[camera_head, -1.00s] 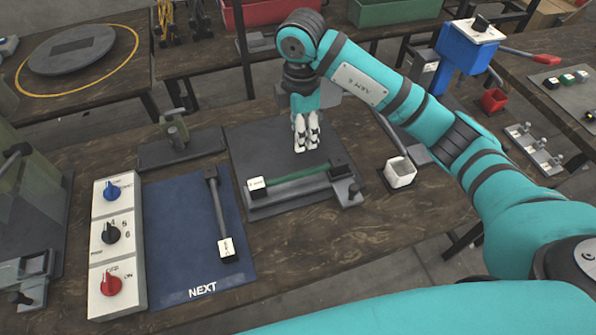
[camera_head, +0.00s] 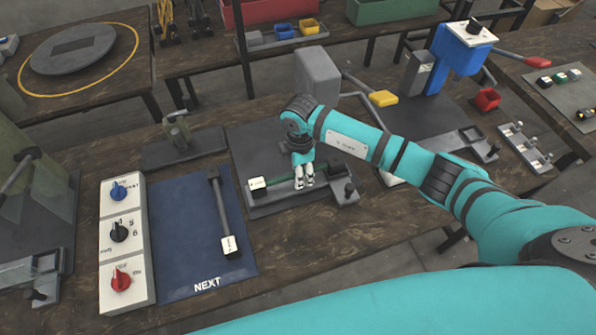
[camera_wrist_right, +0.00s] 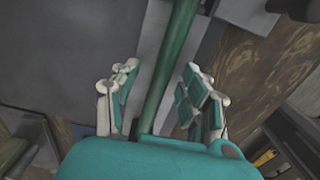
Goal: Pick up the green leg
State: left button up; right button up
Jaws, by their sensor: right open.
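The green leg (camera_head: 280,181) is a green rod with a white labelled block at its left end and a dark block at its right end. It lies across a grey metal fixture (camera_head: 285,205) on the table. My right gripper (camera_head: 304,184) is pointed down over the rod, right of its middle. In the right wrist view the green leg (camera_wrist_right: 172,65) runs between the two spread fingers of my right gripper (camera_wrist_right: 160,75). Gaps show on both sides of the rod. My left gripper is not in view.
A blue mat marked NEXT (camera_head: 180,240) holds a grey leg (camera_head: 223,215). A white switch panel (camera_head: 125,245) stands left of it. A grey press with a yellow-ended lever (camera_head: 384,98) stands behind my right arm. Bare table lies in front of the fixture.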

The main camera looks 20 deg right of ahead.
jog(key=shift+f, duration=0.45)
jog(key=shift+c, duration=0.2)
grip_shut()
